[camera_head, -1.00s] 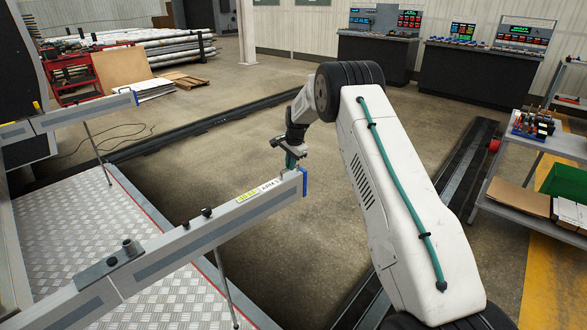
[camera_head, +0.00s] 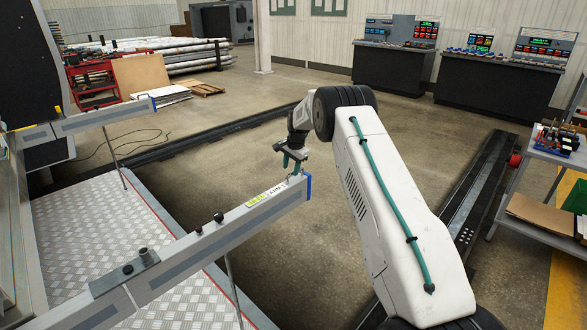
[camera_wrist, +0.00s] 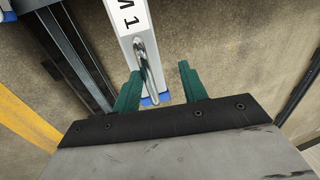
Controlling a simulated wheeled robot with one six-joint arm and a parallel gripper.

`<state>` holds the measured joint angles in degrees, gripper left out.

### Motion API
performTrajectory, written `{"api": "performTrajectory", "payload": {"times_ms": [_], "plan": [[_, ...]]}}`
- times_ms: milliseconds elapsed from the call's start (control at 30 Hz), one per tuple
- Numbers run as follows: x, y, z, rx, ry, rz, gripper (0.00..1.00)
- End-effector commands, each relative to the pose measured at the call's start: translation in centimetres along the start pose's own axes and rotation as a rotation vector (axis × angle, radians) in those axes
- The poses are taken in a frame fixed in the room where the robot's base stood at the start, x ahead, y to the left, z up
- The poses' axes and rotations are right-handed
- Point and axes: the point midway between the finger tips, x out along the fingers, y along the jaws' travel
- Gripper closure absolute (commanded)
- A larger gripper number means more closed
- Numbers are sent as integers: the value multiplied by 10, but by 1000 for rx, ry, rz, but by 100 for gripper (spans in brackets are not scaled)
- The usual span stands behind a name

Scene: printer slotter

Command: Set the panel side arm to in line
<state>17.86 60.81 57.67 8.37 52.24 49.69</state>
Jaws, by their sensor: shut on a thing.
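The near side arm (camera_head: 165,265) is a long grey beam from lower left to the middle of the head view, with a blue end cap (camera_head: 308,186) and a yellow-white label (camera_head: 263,197). My gripper (camera_head: 293,157) is over its outer end, pointing down. The label there reads "M 1"; the rest is cut off. A second, similar beam (camera_head: 95,119) lies farther back.
A tread-plate platform (camera_head: 100,215) lies under the beams. A thin support leg (camera_head: 233,290) hangs from the near beam. Floor rails (camera_head: 485,180) run at the right beside a shelf cart (camera_head: 552,155). Control consoles (camera_head: 395,65) stand at the back. Floor beyond the beam end is open.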

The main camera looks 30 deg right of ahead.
Motion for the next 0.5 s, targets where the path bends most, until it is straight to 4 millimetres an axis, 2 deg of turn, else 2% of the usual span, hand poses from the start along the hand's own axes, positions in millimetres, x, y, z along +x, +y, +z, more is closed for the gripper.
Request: {"api": "performTrajectory", "payload": {"times_ms": [500], "plan": [[-1,6,-8,10,0,3,66]]}}
